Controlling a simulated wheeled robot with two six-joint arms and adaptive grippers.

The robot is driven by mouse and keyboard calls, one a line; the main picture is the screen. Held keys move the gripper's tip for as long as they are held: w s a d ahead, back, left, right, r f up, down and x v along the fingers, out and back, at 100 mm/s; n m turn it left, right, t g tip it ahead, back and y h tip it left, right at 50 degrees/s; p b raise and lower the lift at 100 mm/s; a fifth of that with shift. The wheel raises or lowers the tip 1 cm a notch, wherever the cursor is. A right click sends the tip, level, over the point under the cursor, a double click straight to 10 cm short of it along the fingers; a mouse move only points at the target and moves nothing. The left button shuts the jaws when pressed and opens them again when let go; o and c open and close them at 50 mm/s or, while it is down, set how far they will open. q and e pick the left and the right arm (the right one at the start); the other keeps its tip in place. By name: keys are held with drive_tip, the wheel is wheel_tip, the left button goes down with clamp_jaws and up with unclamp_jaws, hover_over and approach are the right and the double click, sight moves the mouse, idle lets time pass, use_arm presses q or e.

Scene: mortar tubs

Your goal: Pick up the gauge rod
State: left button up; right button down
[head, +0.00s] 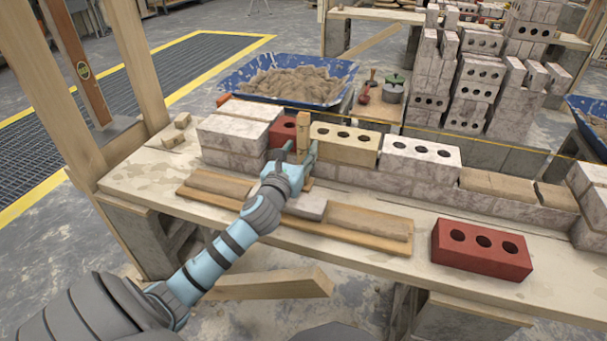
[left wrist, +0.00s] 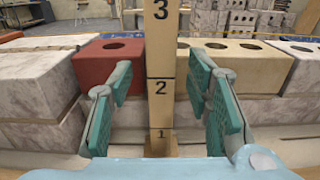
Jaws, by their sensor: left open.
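The gauge rod (head: 303,131) is a pale wooden stick standing upright by the brick course, in front of the gap between a red brick and a cream brick. In the left wrist view the rod (left wrist: 160,60) shows black numerals 1, 2 and 3 and division lines, with a wider wooden foot at the bottom. My left gripper (head: 301,152) is open around the rod. In the left wrist view its teal fingers (left wrist: 160,95) stand on both sides of the rod, with a visible gap on each side. My right gripper is not in view.
A red brick (head: 284,131), a cream brick (head: 343,143) and a white brick (head: 420,160) line the course behind. A loose red brick (head: 481,249) lies at the bench's front right. Wooden boards (head: 360,225) lie in front of the course. A blue tub (head: 345,90) of mortar stands beyond.

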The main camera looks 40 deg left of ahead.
use_arm(q)
drive_tip(key=x, duration=0.2)
drive_tip(key=shift+w+f, duration=0.1)
drive_tip(key=shift+w, duration=0.25)
drive_tip(key=shift+s, duration=0.1)
clamp_jaws()
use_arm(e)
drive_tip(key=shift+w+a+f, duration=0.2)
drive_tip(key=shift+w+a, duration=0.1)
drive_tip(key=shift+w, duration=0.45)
